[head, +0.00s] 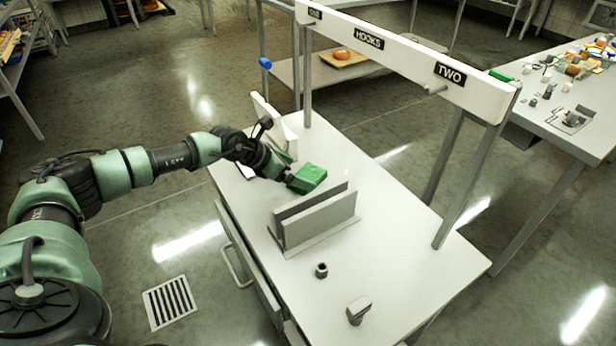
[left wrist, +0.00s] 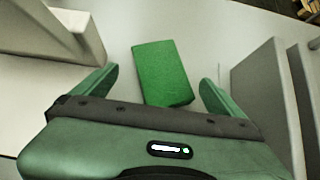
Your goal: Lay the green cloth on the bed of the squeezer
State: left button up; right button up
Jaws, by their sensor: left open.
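The green cloth (head: 308,176), a thick folded block, lies on the white worktop between a white angled stand and a grey two-plate holder. In the left wrist view the cloth (left wrist: 163,72) lies between my open fingers, with a gap on each side. My left gripper (head: 291,181) is open and low over the worktop, with its tips at the cloth's near end. The white stand with a slanted panel (head: 264,118) is behind my left gripper and partly hidden by it. I cannot tell for sure which fixture is the squeezer. My right gripper is not in view.
The grey two-plate holder (head: 318,222) stands close in front of the cloth. A small dark ring (head: 321,270) and a small grey block (head: 359,310) are nearer the front. A white beam labelled HOOKS (head: 400,52) spans above the worktop's far side.

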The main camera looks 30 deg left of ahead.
aim_at(306, 176)
pick_arm(q)
jog(key=x, duration=0.3)
jog(key=shift+w+d+f, duration=0.15)
jog(key=shift+w+f, duration=0.05)
jog(key=shift+w, duration=0.05)
jog(key=shift+r, duration=0.1)
jog(key=c, duration=1.6)
